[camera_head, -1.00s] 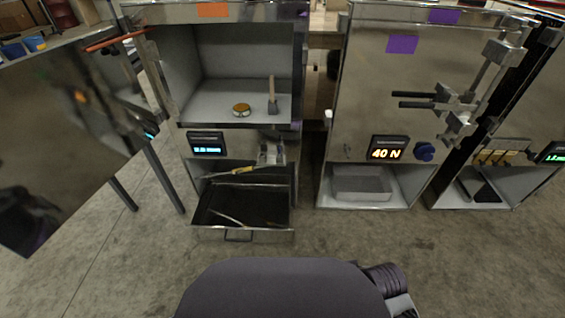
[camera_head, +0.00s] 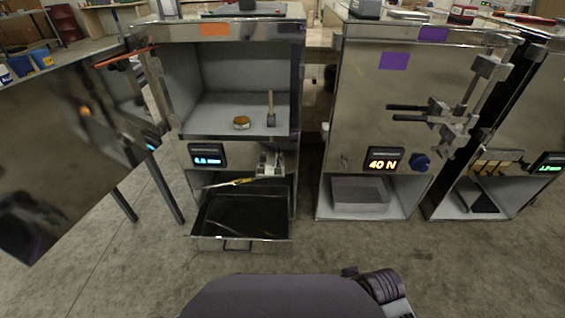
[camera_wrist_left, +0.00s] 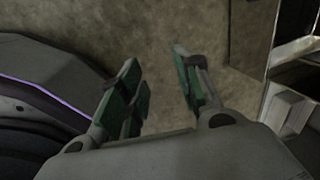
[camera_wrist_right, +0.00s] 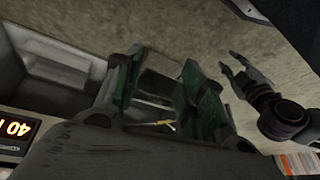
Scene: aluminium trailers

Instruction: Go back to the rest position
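My left gripper (camera_wrist_left: 158,80) shows in the left wrist view over bare floor. Its green-padded fingers are apart with nothing between them. My right gripper (camera_wrist_right: 163,85) shows in the right wrist view with its green-padded fingers apart. An open drawer and a small yellow tool lie beyond them in the background, and nothing appears held. My left gripper also shows in the right wrist view (camera_wrist_right: 238,75), with its fingers spread. Neither gripper is in the head view.
A trailer cabinet holds a round tin (camera_head: 241,122) and an upright-handled tool (camera_head: 271,112). Below, a drawer (camera_head: 240,241) stands open with a yellow-handled tool (camera_head: 235,183) across it. A large panel (camera_head: 70,150) juts out at left. A cabinet with clamps (camera_head: 430,115) stands right. The floor in front is clear.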

